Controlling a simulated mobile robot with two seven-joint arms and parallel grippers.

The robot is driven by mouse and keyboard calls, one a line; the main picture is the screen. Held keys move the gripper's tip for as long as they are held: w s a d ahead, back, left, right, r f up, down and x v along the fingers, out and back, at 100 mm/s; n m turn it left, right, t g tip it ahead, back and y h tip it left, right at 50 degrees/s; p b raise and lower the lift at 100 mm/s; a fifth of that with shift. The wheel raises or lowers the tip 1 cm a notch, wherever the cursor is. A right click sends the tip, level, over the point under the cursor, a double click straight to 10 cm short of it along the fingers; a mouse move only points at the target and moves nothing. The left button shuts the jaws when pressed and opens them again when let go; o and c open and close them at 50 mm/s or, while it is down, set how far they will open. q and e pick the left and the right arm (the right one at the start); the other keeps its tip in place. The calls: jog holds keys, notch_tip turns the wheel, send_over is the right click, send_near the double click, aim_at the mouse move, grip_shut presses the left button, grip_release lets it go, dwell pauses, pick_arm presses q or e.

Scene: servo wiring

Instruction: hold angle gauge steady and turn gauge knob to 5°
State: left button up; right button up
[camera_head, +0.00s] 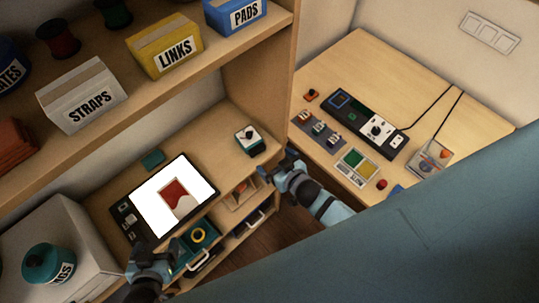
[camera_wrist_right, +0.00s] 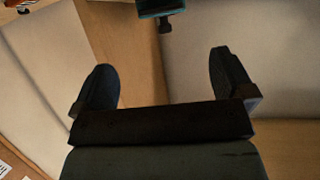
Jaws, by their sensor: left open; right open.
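The angle gauge appears to be the small box (camera_head: 249,139) with a white face, teal sides and a dark knob, standing on the shelf top at its right end. The knob's angle is too small to read. My right gripper (camera_head: 272,168) is just below and right of this box, apart from it. In the right wrist view my right gripper (camera_wrist_right: 165,85) is open with nothing between its fingers. A teal and dark piece (camera_wrist_right: 162,12) shows at the top edge there; I cannot tell what it is. My left gripper (camera_head: 150,252) is open, low at the left, near the tablet's lower corner.
A tablet (camera_head: 170,198) with a lit screen lies on the shelf top, left of the box. Drawers (camera_head: 200,238) sit below. An upper shelf (camera_head: 205,75) with labelled boxes hangs above. A desk (camera_head: 360,60) at right holds a black control panel (camera_head: 368,123) and small parts.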

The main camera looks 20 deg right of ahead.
aim_at(254, 142)
jog(key=b+x, duration=0.5)
jog(key=x, duration=0.7)
jog(key=shift+w+f, duration=0.15)
jog(key=shift+w, duration=0.1)
jog(key=shift+b+x, duration=0.55)
jog(key=shift+x, duration=0.2)
pick_arm(q)
jog(key=f, duration=0.5)
jog(key=shift+s, duration=0.25)
